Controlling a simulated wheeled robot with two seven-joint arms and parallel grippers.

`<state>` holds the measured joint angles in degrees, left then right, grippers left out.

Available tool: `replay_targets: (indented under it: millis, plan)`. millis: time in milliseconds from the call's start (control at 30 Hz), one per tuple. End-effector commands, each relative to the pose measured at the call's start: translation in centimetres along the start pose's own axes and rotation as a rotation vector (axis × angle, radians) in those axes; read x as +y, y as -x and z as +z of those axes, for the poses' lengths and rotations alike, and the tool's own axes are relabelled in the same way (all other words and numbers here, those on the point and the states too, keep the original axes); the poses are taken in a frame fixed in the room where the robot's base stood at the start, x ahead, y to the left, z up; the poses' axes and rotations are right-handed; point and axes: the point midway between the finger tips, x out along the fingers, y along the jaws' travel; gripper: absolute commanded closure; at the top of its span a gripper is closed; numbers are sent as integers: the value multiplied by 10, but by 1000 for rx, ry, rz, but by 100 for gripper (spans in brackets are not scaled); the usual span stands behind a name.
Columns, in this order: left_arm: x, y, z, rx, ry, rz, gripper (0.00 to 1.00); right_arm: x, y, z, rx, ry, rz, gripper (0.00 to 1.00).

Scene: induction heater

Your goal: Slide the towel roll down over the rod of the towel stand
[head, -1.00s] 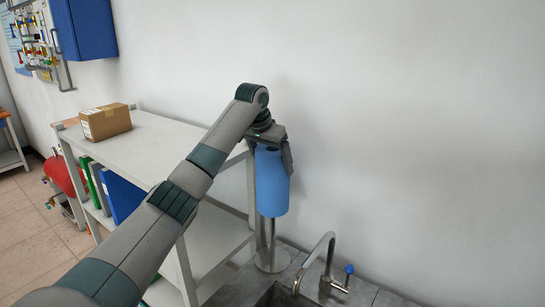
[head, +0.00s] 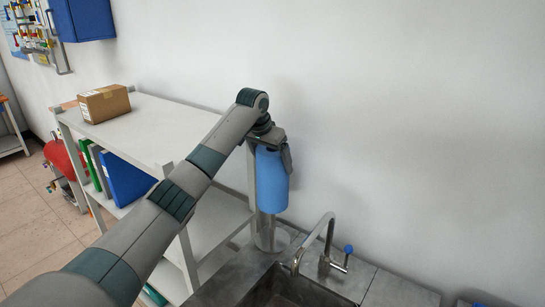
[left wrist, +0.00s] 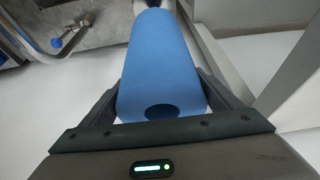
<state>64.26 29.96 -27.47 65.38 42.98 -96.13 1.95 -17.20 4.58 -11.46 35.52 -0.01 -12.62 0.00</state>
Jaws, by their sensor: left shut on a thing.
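The blue towel roll (head: 271,182) hangs upright at the wall end of the counter. My left gripper (head: 270,140) is shut on its upper part, with one finger on each side. The towel stand (head: 270,240) is a metal base with a rod, and a short length of rod shows under the roll's lower end. The roll hides the rest, and I cannot tell whether the rod is inside it or behind it. In the left wrist view the roll (left wrist: 160,60) lies between both fingers, with a dark hole in its near end. My right gripper is not in view.
A sink (head: 290,290) with a curved tap (head: 322,240) lies right of the stand. A white shelf (head: 150,130) with a cardboard box (head: 104,103) stands to the left, close to my arm. The plain wall is close behind the roll.

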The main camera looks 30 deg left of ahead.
Motion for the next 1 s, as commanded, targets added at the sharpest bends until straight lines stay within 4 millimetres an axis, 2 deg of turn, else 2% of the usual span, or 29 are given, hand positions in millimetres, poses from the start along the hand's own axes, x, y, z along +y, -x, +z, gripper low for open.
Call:
replay_targets:
  millis: [1000]
  plan:
    - [0, -58, 24, 1, 0, 0, 63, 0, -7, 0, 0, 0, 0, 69]
